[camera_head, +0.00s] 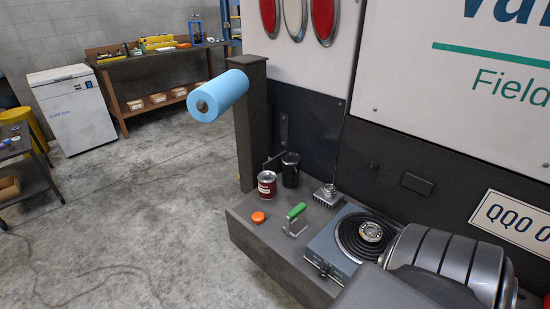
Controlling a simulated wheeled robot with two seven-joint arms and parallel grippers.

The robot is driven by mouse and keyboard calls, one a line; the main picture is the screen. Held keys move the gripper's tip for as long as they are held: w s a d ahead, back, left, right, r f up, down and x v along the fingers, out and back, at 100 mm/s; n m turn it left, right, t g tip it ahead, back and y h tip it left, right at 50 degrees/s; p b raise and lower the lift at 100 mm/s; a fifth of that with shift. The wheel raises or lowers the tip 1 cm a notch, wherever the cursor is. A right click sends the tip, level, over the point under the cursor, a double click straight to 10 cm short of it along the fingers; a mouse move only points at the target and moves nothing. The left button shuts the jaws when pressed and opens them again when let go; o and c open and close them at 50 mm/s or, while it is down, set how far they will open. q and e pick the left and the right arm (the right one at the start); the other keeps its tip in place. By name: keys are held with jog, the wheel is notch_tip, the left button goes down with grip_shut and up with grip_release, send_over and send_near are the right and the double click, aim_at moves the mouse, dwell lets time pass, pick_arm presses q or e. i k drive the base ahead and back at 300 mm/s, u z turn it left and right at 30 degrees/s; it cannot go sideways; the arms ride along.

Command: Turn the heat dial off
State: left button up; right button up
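A blue-grey hot plate (322,250) with a black coil burner (346,233) sits on the dark grey bench at the lower right. A round metal ring-shaped part (370,231) rests on the coil. The hot plate's front face (321,268) has small light details; the heat dial is likely among them, but it is too small to make out, and its setting cannot be read. Neither of my grippers shows in this view.
On the bench (250,232) are a red can (267,185), a black cup (290,170), an orange cap (258,217), a green-handled tool (296,212) and a finned metal block (328,195). A large grey ribbed body (455,255) covers the hot plate's right side.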

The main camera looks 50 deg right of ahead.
aim_at(323, 273)
jog(key=i, duration=3)
jog(key=z, duration=3.55)
